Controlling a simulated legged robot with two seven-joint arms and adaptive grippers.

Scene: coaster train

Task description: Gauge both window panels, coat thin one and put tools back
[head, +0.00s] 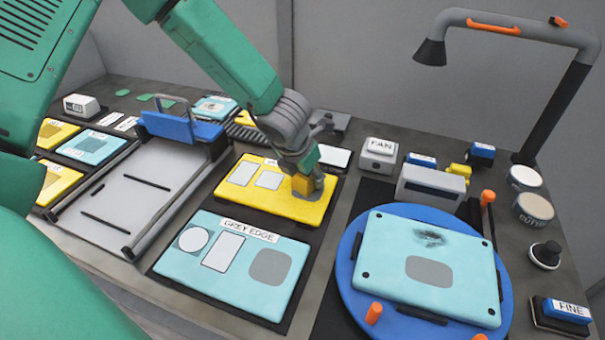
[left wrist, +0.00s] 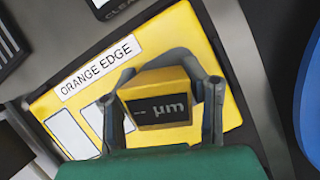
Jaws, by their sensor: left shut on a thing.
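My left gripper (head: 309,176) is shut on a yellow gauge (left wrist: 150,115), whose dark display reads "-- µm". It holds the gauge at the right part of the yellow panel (head: 259,205), labelled ORANGE EDGE in the left wrist view (left wrist: 60,103). I cannot tell whether the gauge touches the panel. A light blue panel (head: 209,274), labelled GREY EDGE, lies in front of it. Another light blue panel (head: 383,254) with a black smudge lies on the blue turntable (head: 350,294). My right gripper is not in view.
A grey sliding tray (head: 140,184) with a blue end block (head: 178,127) stands left. Right are a FAN box (head: 379,150), a grey box (head: 431,182), round pots (head: 534,207), a black knob (head: 545,254) and a FINE block (head: 566,311). An arched lamp (head: 431,51) overhangs the back right.

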